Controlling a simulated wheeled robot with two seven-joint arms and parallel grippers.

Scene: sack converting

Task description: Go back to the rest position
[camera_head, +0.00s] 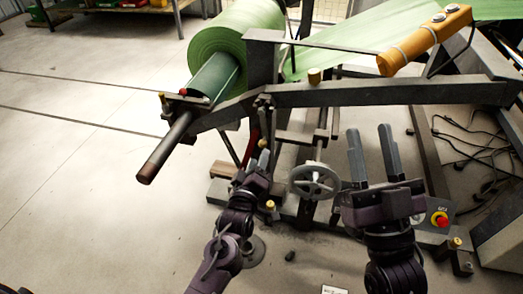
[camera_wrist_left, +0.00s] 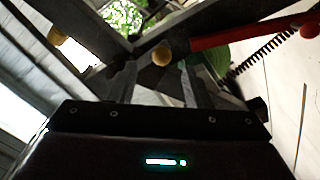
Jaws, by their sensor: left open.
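My left gripper (camera_head: 258,162) is in the lower middle of the head view, in front of the unwind stand. Its fingers also show in the left wrist view (camera_wrist_left: 160,85), apart and with nothing between them. My right gripper (camera_head: 372,150) is to its right, its two fingers pointing up and spread apart, with nothing between them. A grey handwheel (camera_head: 314,181) shows between the two grippers. I cannot tell how far the left fingertips are from the stand's parts behind them.
A green roll (camera_head: 232,38) on a shaft (camera_head: 165,148) juts out to the left above my left gripper. A dark steel beam (camera_head: 385,93) crosses above both grippers. An orange-yellow cylinder (camera_head: 425,40) lies at upper right. A red stop button (camera_head: 440,219) is at right. The left floor is clear.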

